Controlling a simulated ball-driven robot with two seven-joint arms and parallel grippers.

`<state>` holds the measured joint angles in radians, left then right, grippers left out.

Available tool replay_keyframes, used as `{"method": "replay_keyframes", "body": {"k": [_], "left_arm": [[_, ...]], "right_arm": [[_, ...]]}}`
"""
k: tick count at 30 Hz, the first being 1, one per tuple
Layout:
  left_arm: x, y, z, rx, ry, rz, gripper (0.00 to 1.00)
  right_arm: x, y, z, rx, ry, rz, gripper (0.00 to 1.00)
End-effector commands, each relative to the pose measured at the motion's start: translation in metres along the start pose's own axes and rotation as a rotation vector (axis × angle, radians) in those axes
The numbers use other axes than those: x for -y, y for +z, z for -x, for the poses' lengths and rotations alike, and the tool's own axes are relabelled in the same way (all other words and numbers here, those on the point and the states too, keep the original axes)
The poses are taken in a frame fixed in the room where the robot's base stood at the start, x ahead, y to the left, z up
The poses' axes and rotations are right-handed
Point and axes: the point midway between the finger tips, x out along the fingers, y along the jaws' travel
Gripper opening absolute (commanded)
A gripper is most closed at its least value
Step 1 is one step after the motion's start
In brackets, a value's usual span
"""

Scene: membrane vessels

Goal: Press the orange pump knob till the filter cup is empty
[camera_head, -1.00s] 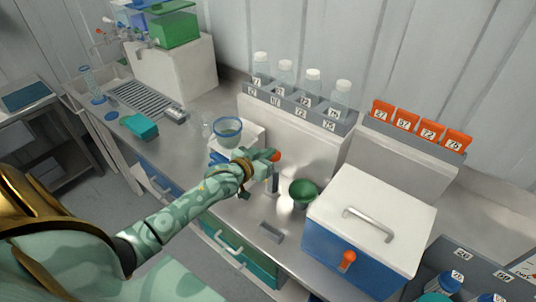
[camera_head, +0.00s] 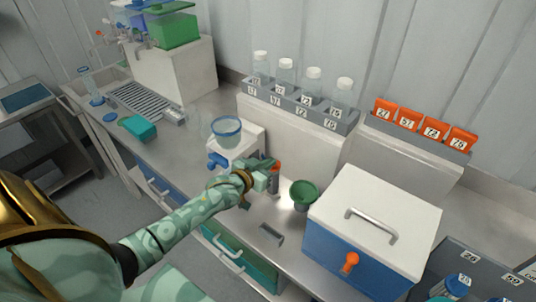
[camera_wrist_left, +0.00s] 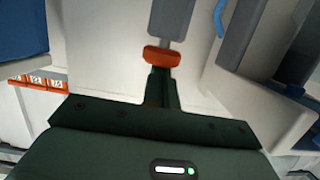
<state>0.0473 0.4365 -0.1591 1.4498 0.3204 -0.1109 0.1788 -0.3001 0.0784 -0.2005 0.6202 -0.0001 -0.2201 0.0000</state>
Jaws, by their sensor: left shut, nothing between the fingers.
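The orange pump knob (camera_head: 276,166) stands at the right side of the white pump block (camera_head: 250,140). My left gripper (camera_head: 270,180) is shut and empty close against the knob. In the left wrist view the knob (camera_wrist_left: 162,55) sits just past the shut fingertips (camera_wrist_left: 160,80), below a grey shaft; I cannot tell if they touch. The clear filter cup (camera_head: 226,131) with a blue rim sits on the block; its liquid level is too small to tell. A blue tap (camera_head: 217,160) is on the block's front. My right gripper is not in view.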

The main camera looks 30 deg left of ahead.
Motion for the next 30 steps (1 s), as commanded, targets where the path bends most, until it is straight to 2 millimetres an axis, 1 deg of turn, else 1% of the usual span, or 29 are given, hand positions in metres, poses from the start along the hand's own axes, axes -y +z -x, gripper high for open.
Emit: {"method": "replay_keyframes", "body": {"k": [1, 2, 5, 8, 11, 12, 13, 18, 21, 25, 30], "left_arm": [[-0.001, 0.003, 0.001, 0.010, 0.001, -0.001, 0.00], [-0.001, 0.001, 0.001, 0.010, 0.001, -0.001, 0.00], [0.000, -0.010, 0.003, 0.008, 0.001, -0.001, 0.00], [0.000, -0.028, 0.006, 0.006, 0.000, -0.002, 0.00], [0.001, -0.051, 0.009, 0.003, -0.001, -0.002, 0.00], [0.001, -0.041, 0.021, 0.007, 0.000, -0.001, 0.00], [0.001, -0.039, 0.029, 0.006, 0.000, 0.000, 0.00], [0.001, -0.038, 0.067, 0.005, 0.000, 0.001, 0.00], [0.001, -0.039, 0.085, 0.004, 0.000, 0.001, 0.00], [0.002, -0.039, 0.099, 0.001, -0.001, 0.001, 0.00], [0.001, -0.040, 0.106, 0.000, -0.001, 0.000, 0.00]], "right_arm": [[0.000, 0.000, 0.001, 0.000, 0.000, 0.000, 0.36], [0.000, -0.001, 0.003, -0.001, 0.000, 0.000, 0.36], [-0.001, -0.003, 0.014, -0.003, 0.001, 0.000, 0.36], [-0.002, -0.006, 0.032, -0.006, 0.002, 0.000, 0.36], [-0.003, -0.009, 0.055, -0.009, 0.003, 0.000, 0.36], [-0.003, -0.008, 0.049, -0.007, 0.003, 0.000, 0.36], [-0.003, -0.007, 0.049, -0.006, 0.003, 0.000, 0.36], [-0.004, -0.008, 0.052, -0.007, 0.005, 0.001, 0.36], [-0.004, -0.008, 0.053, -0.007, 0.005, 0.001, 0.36], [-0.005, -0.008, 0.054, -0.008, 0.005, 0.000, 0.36], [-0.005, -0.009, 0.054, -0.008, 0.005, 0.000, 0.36]]}}
